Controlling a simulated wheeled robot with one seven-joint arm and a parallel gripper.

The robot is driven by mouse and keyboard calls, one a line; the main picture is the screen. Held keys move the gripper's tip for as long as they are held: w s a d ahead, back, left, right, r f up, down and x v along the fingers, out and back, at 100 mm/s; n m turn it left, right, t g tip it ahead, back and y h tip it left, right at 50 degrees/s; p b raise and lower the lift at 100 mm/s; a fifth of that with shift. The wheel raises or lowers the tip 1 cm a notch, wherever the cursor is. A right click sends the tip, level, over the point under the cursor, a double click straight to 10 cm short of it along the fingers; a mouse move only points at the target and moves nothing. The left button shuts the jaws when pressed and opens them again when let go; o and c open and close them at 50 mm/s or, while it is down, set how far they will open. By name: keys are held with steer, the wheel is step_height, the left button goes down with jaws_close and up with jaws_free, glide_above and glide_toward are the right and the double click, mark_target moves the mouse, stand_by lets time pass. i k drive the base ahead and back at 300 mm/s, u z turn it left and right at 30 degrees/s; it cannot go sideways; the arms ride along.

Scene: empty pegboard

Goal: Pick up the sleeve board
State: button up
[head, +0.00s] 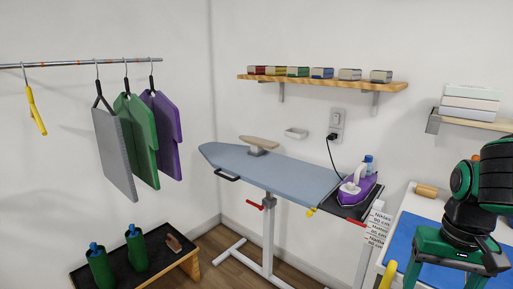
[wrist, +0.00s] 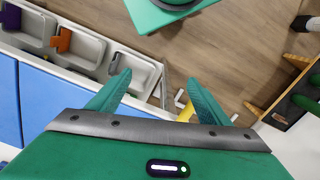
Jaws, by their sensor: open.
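The sleeve board (head: 259,141) is a small beige padded board on a grey foot. It stands upright on the left part of the blue-grey ironing board (head: 285,175) in the head view. My gripper (head: 444,279) is at the lower right of the head view, pointing down and well apart from the sleeve board. In the wrist view my gripper (wrist: 158,77) shows two green fingers spread apart with nothing held between them. The sleeve board does not show in the wrist view.
A purple iron (head: 357,187) stands on the ironing board's right end, its cord rising to the wall socket. A wooden shelf (head: 325,82) hangs above. Hanging garments (head: 142,135) and a low black-topped bench (head: 112,276) are at left.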

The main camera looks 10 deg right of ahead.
mark_target(258, 144)
steer(key=u, duration=0.45)
steer(key=i, duration=0.8)
steer(key=u, duration=0.65)
steer(key=i, duration=1.1)
steer(key=z, duration=0.45)
steer(key=i, duration=1.15)
steer(key=z, duration=0.65)
